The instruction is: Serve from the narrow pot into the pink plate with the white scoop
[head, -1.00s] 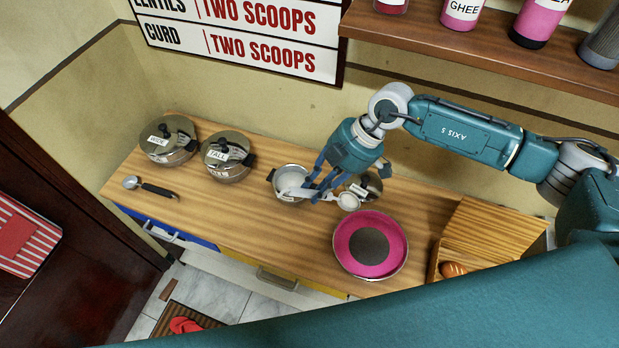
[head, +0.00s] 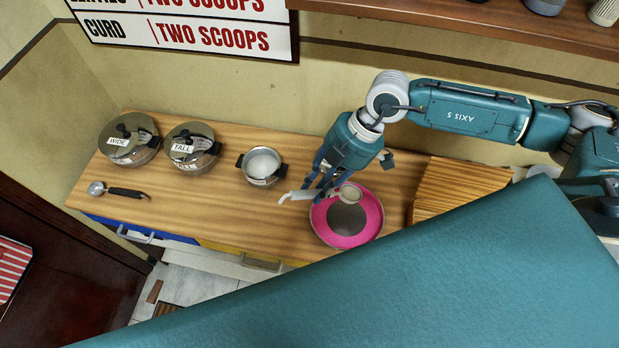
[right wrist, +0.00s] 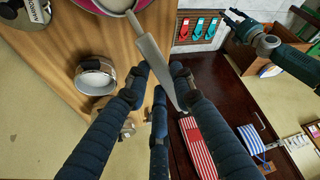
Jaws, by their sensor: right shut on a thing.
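The white scoop (head: 348,193) is in my right gripper (head: 318,193), which is shut on its handle (right wrist: 152,55). Its bowl is over the pink plate (head: 345,238), near the back rim. I cannot tell what the bowl holds. The plate's edge shows at the top of the right wrist view (right wrist: 88,5).
Lidded pots marked WIDE (head: 128,140) and TALL (head: 192,147) stand at the left of the counter. A metal ladle with a dark handle (head: 122,191) lies in front of them. A wooden box (head: 460,185) stands right of the plate. A shelf overhangs the back.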

